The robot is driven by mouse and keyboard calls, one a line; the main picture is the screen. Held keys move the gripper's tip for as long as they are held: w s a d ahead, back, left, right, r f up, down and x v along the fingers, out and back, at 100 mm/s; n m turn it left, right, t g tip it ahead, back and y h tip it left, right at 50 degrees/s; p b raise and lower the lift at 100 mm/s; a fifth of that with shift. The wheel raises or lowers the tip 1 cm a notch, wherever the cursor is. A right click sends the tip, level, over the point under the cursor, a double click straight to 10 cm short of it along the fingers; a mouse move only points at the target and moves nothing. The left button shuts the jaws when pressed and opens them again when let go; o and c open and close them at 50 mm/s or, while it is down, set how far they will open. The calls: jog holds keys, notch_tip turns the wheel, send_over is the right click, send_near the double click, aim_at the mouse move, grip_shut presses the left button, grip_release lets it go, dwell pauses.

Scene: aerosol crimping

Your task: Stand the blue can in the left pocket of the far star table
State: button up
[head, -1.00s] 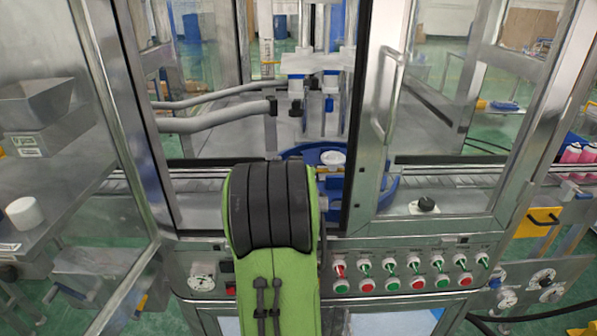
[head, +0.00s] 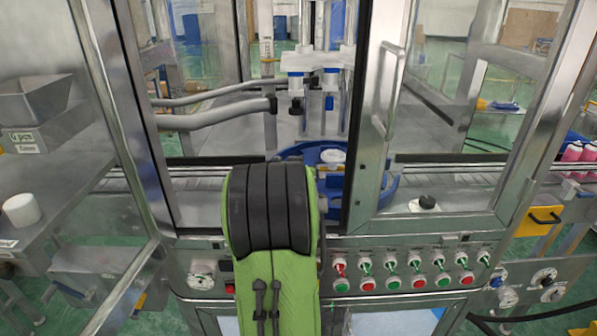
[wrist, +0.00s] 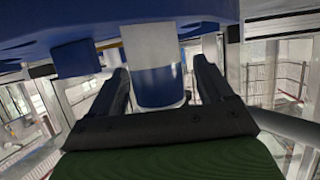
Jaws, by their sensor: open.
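In the wrist view the can (wrist: 157,84), with a blue band and a white part, stands between the two fingers of my gripper (wrist: 161,66). The fingers are open, one on each side, with small gaps to the can. The blue star table (wrist: 60,22) spans the top of that view, by the can's upper part; whether the can sits in a pocket, and which one, I cannot tell. In the head view the blue star table (head: 384,187) lies behind the door frame, partly covered by my green arm. The can and my gripper are hidden there.
A silver door frame with a handle (head: 388,92) stands right of my arm. Grey tubes (head: 215,119) and the crimping head (head: 312,62) are above the table. A button panel (head: 405,268) runs below. A white cup (head: 21,210) is at far left.

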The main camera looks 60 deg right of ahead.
jog(key=shift+a+r, duration=0.1)
jog(key=p+v, duration=0.1)
jog(key=v, duration=1.4)
jog(key=shift+a, duration=0.3)
